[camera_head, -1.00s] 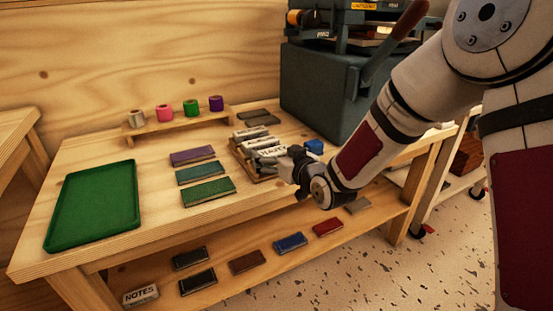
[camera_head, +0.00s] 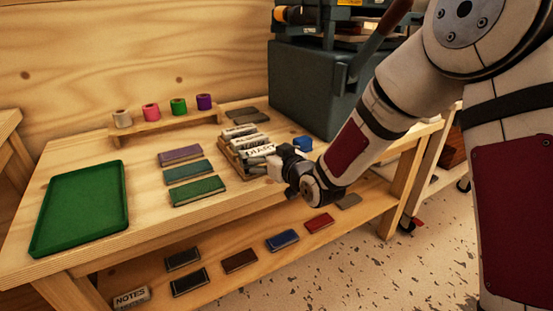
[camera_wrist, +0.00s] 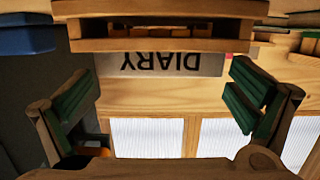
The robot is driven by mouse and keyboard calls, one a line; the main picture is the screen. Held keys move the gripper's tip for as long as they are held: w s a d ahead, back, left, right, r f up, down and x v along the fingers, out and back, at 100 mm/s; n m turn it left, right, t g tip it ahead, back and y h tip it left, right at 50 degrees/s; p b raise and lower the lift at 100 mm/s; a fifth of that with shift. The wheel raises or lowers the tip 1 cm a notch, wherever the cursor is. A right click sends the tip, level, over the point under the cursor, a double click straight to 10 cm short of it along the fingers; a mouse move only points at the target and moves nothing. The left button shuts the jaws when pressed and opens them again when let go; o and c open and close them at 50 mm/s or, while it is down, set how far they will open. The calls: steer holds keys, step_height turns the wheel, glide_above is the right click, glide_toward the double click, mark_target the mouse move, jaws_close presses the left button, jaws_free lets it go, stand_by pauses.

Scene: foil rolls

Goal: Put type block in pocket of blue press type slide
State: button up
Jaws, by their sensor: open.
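Several pale type blocks stand in a small wooden rack (camera_head: 232,164) on the bench. The front type block, lettered DIARY (camera_head: 259,150), also shows upside down in the wrist view (camera_wrist: 172,63), under the rack's wooden edge. My gripper (camera_head: 272,167) is at the rack's right front side. In the wrist view its green-padded fingers (camera_wrist: 160,105) are wide apart and empty, with the DIARY block ahead between them. The blue-grey press (camera_head: 320,85) stands behind the rack; I cannot make out its type slide or pocket. A small blue piece (camera_head: 303,143) lies beside the rack.
A green tray (camera_head: 85,208) lies on the bench's left. Purple, teal and green books (camera_head: 197,190) lie between tray and rack. Foil rolls (camera_head: 178,106) stand on a wooden stand behind. More books (camera_head: 240,261) lie on the lower shelf. The bench front near the tray is clear.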

steer(key=p+v, duration=0.2)
steer(key=v, duration=1.1)
steer(key=shift+s+p, duration=0.4)
steer(key=shift+s, duration=0.05)
steer(key=shift+d, duration=0.1)
